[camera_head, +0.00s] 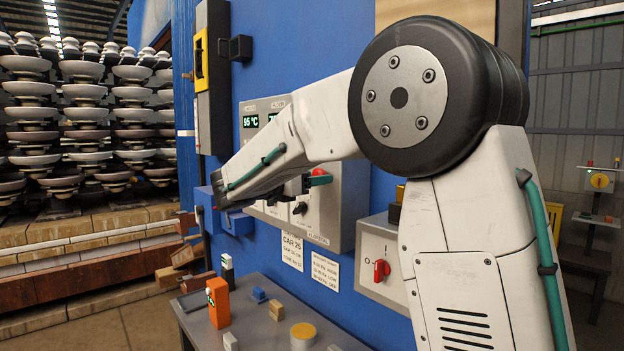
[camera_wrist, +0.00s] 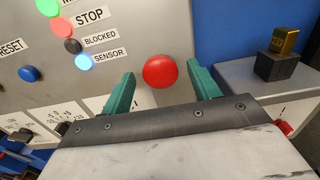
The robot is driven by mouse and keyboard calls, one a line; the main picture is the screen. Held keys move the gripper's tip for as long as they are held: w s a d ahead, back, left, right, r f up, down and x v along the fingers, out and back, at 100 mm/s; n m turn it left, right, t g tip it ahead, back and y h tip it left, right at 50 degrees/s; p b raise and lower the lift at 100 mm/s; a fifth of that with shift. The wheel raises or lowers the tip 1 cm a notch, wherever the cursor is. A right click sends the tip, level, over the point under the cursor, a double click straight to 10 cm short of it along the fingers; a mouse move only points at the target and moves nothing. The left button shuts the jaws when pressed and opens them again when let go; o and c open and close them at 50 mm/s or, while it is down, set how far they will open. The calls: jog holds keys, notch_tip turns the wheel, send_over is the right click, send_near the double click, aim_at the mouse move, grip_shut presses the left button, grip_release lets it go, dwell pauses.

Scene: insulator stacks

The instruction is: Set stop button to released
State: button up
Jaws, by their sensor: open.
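A round red button (camera_wrist: 160,71) sits on a grey control panel (camera_wrist: 130,25). It shows between the two green fingers of my gripper (camera_wrist: 160,72), which is open. The fingers are on its left and right, with gaps at both sides in the picture. I cannot tell whether they touch the panel or whether the button is pressed in. In the head view the red button (camera_head: 318,172) is partly hidden behind a green finger, and my arm covers much of the panel.
Indicator lamps with labels, including STOP (camera_wrist: 88,17) and a lit blue SENSOR lamp (camera_wrist: 83,61), are at upper left. A box with a red rotary switch (camera_head: 381,270) is at right. A table (camera_head: 255,335) below holds an orange block (camera_head: 218,303) and small items.

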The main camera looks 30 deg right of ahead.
grip_shut()
jog(key=shift+s+a, duration=0.15)
jog(key=shift+a, duration=0.55)
grip_release()
jog(key=s+a, duration=0.1)
jog(key=a, duration=0.6)
jog(key=shift+s+a, duration=0.25)
jog(key=shift+a, duration=0.15)
